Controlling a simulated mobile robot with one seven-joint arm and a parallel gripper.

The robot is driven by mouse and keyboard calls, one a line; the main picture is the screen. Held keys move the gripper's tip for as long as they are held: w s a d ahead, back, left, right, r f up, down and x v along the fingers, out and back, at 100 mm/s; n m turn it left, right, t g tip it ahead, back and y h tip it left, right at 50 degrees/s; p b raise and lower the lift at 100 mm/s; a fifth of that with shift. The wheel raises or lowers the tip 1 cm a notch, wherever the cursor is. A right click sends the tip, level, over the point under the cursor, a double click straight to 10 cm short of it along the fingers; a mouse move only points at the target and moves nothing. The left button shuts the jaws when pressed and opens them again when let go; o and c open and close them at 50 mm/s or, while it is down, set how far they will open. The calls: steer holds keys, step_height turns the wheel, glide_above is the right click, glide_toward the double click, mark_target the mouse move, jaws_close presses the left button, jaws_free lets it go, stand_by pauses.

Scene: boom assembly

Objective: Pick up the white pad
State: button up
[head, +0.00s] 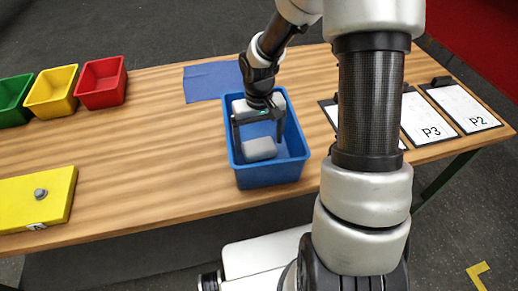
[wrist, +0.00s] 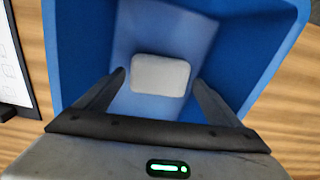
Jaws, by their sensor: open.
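The white pad (head: 259,149) lies in the blue bin (head: 271,177) near its front part. In the wrist view the white pad (wrist: 160,75) rests on the blue floor of the bin (wrist: 75,40), just beyond and between the fingertips. My gripper (head: 258,143) is over the bin and points down, with its fingers apart on either side of the pad. In the wrist view my gripper (wrist: 158,78) is open and empty. I cannot tell exactly how high the fingertips are above the pad.
The blue bin's walls surround the fingers closely. A blue cloth (head: 204,83) lies behind the bin. Green (head: 12,102), yellow (head: 52,92) and red (head: 101,84) bins stand at the left. A yellow block (head: 35,200) lies front left. Clipboards P3 (head: 428,121) and P2 (head: 462,107) lie right.

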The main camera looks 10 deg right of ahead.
mark_target(259, 145)
step_height(259, 145, down, 3)
steer(key=shift+w+f, duration=0.1)
steer(key=shift+c, duration=0.5)
steer(key=c, duration=0.7)
step_height(259, 145, up, 10)
steer(key=shift+r, duration=0.1)
